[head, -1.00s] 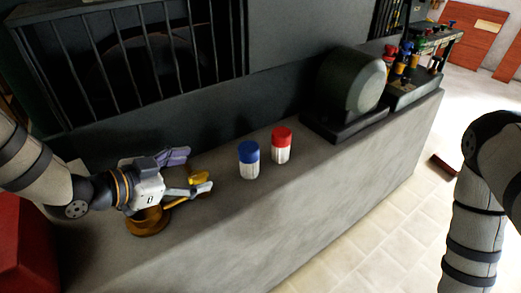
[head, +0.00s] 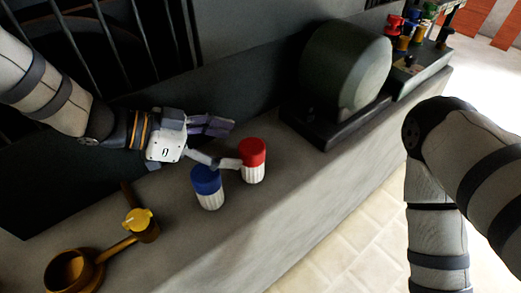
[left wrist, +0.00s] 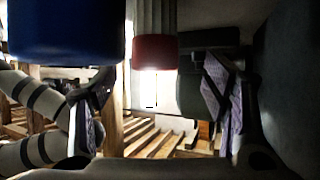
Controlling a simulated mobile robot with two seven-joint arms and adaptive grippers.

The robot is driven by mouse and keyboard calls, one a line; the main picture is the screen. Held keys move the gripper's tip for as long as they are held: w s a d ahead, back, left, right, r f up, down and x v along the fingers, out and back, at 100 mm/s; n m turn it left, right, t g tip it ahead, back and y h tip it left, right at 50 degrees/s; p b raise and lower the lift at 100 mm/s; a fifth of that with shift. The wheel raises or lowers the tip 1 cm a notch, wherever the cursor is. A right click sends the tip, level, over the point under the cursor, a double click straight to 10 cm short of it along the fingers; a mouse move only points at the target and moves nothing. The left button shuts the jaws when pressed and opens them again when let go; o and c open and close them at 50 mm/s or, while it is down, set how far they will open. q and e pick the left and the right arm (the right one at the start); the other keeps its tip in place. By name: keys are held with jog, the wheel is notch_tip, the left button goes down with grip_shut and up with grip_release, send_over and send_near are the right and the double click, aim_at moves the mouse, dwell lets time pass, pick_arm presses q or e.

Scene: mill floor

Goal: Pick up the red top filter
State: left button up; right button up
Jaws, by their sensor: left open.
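The red top filter (head: 253,161), a white ribbed body with a red cap, stands upright on the grey ledge. It also shows in the left wrist view (left wrist: 154,50), ahead and between the fingers. My left gripper (head: 229,143) is open, with its fingers pointing at the filter from the left; one fingertip appears close to the red cap, and I cannot tell whether they touch. A blue top filter (head: 208,187) stands just left of the red one, in front of the gripper. It looms large at the upper left of the left wrist view (left wrist: 65,30). My right gripper is out of frame.
A brass-coloured cup with a handle (head: 72,268) and a yellow-topped piece (head: 139,222) lie at the ledge's left. A dark rounded machine housing (head: 345,70) stands behind, to the right. The ledge's front strip is clear.

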aim_at(243, 148)
pick_arm(q)
jog(key=x, duration=0.5)
jog(key=shift+s+d, duration=0.2)
jog(key=shift+d, duration=0.35)
jog(key=c, duration=1.3)
